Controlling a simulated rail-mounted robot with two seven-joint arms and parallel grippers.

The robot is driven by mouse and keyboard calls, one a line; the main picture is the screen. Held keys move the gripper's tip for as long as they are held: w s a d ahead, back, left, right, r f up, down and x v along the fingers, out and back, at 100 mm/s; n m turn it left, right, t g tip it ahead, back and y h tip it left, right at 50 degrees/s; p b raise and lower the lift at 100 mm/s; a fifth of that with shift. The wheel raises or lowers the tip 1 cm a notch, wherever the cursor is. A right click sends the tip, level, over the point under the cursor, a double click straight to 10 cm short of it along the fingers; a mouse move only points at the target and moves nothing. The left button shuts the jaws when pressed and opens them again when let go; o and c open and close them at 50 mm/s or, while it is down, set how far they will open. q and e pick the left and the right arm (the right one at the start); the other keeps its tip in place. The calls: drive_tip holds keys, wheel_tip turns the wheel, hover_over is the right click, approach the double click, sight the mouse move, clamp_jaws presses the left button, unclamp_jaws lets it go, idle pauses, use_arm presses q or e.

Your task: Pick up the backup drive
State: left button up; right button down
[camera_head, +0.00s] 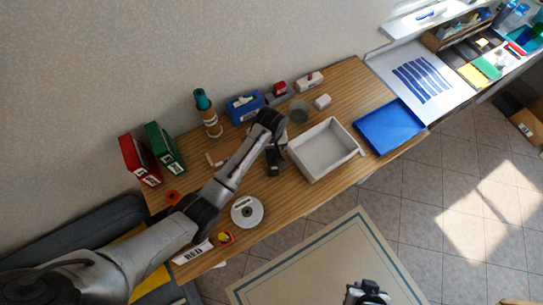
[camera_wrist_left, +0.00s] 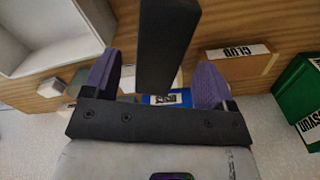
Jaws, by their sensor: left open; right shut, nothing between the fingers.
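A plain dark block, which I take to be the backup drive (camera_wrist_left: 168,40), shows in the left wrist view. It lies between the two purple fingers of my left gripper (camera_wrist_left: 155,78), with visible gaps on both sides. In the head view my left gripper (camera_head: 276,152) is low over the table, left of the white tray, and a dark shape (camera_head: 273,168) shows there; I cannot tell there where gripper ends and drive begins. The left gripper is open. My right gripper (camera_head: 368,292) is shut and empty at the bottom of the head view, away from the table.
A white tray (camera_head: 335,165) and blue tray (camera_head: 397,128) stand to the right. A grey cup (camera_head: 298,111), blue box (camera_head: 245,106) and bottle (camera_head: 209,118) stand behind. Red (camera_head: 139,160) and green (camera_head: 165,148) binders are left. A white disc (camera_head: 247,211) lies in front.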

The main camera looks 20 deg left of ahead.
use_arm(q)
drive_tip(key=shift+f, duration=2.8)
drive_tip(key=shift+c, duration=0.2)
drive_tip(key=c, duration=1.1)
